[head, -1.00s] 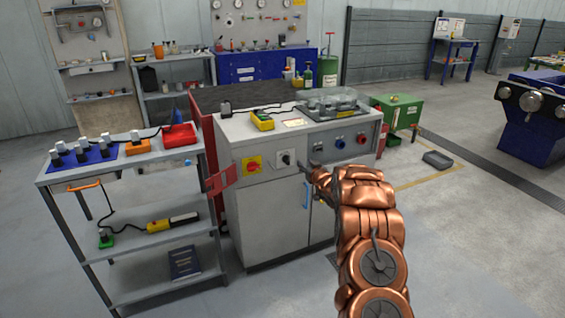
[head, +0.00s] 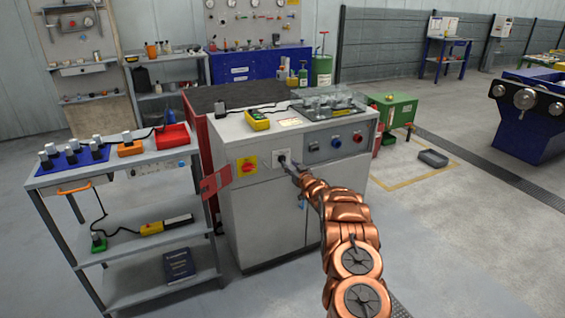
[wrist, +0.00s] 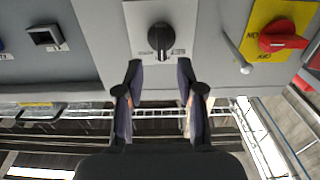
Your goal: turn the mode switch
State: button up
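The mode switch is a black rotary knob (wrist: 161,38) on a light grey square plate (wrist: 183,14), on the front of the grey cabinet (head: 262,214). In the wrist view its pointer lies up and down in the picture. My gripper (wrist: 160,72) is open, with its two dark fingers apart and their tips just short of the knob, one to either side of its line. Nothing is between the fingers. In the head view my gripper (head: 291,167) is at the switch plate (head: 282,158) and partly covers it.
A red rotary switch on a yellow plate (head: 247,166) sits left of the mode switch in the head view. Blue and red buttons (head: 336,142) are to the right. A grey shelf cart (head: 110,172) stands close on the left.

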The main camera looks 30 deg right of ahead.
aim_at(284, 159)
jog(key=w, duration=0.4)
jog(key=shift+w+d, duration=0.1)
jog(key=shift+w, duration=0.05)
dwell(0.4)
jog(key=shift+c, duration=0.4)
